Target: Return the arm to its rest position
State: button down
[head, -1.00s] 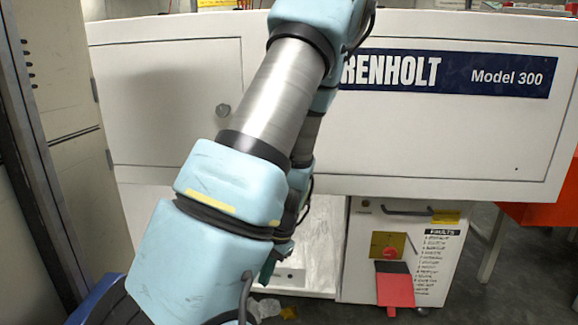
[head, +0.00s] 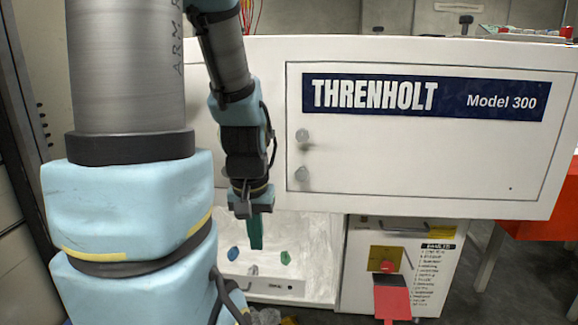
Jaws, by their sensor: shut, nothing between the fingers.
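My gripper (head: 256,232) hangs pointing down in the head view, left of the picture's middle. Its green fingers are shut together with nothing seen between them. It is in front of the white open bay (head: 318,255) under the machine, and I cannot tell how far inside it is. My arm rises at the left as a large grey and light blue column close to the camera, with its forearm reaching down to the gripper.
A white machine (head: 420,160) marked THRENHOLT Model 300 fills the back. A small blue piece (head: 233,254) and a teal piece (head: 285,258) lie in the bay. A red switch (head: 387,266) on a yellow plate and a red flap (head: 392,300) are at lower right.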

notch_tip(320, 180, up, 18)
jog(key=p, duration=1.6)
jog(key=shift+r, duration=0.15)
jog(key=c, duration=1.6)
grip_release()
